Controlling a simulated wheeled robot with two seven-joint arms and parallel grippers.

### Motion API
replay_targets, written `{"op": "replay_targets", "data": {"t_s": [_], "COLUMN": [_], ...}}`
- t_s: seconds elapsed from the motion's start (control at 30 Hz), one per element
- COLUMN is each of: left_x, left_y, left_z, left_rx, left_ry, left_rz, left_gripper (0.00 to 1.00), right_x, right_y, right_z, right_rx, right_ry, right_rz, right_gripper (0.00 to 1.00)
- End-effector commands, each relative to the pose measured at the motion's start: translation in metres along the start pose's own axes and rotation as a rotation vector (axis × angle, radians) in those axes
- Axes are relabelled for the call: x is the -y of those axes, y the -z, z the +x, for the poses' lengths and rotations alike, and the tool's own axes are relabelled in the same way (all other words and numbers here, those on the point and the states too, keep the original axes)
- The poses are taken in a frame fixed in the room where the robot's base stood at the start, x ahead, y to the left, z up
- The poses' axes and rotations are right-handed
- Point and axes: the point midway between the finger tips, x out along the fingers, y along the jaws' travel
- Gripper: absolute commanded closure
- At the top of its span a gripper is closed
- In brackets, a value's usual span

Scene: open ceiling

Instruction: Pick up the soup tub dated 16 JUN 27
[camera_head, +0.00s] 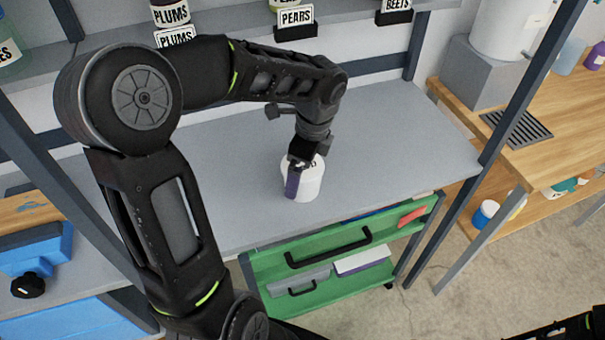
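A white round tub (310,184) with a purple band on its left side stands on the grey shelf. Some dark print shows near its top, but it is too small and too covered to read a date. My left gripper (301,160) points down at the top of the tub and hides part of its lid. I cannot tell whether its fingers are closed on the tub. My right gripper does not show; only a dark part of my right arm is in the bottom right corner.
Jars labelled PLUMS (170,14) and label holders for PEARS (296,20) and BEETS (395,10) are on the upper shelf. A green cart (300,262) stands under the grey shelf (400,140). Dark posts frame the shelf. The shelf right of the tub is clear.

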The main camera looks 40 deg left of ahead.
Motion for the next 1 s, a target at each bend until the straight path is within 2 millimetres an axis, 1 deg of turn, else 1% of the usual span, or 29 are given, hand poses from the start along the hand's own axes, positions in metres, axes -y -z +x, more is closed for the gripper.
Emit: {"op": "replay_targets", "data": {"t_s": [0.03, 0.1, 0.2, 0.8, 0.87, 1.0], "left_x": [0.0, 0.0, 0.0, 0.001, 0.001, 0.001], "left_y": [0.0, 0.0, 0.0, 0.0, 0.0, 0.0], "left_z": [0.007, 0.017, 0.025, 0.026, 0.026, 0.026], "left_rx": [-0.001, 0.001, -0.001, 0.0, 0.0, 0.0], "left_ry": [-0.005, -0.004, -0.002, 0.0, 0.0, 0.0], "left_rz": [0.0, 0.001, -0.001, -0.001, -0.001, -0.001], "left_gripper": [0.0, 0.0, 0.0, 0.0, 0.04, 0.16], "right_x": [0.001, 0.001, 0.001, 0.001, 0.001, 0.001], "right_y": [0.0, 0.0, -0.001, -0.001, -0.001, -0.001], "right_z": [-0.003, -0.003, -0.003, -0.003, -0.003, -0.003], "right_rx": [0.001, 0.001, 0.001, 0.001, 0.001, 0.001], "right_ry": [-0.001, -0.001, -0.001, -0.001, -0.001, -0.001], "right_rz": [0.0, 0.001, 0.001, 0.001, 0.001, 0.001], "right_gripper": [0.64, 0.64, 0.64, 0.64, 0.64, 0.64]}}
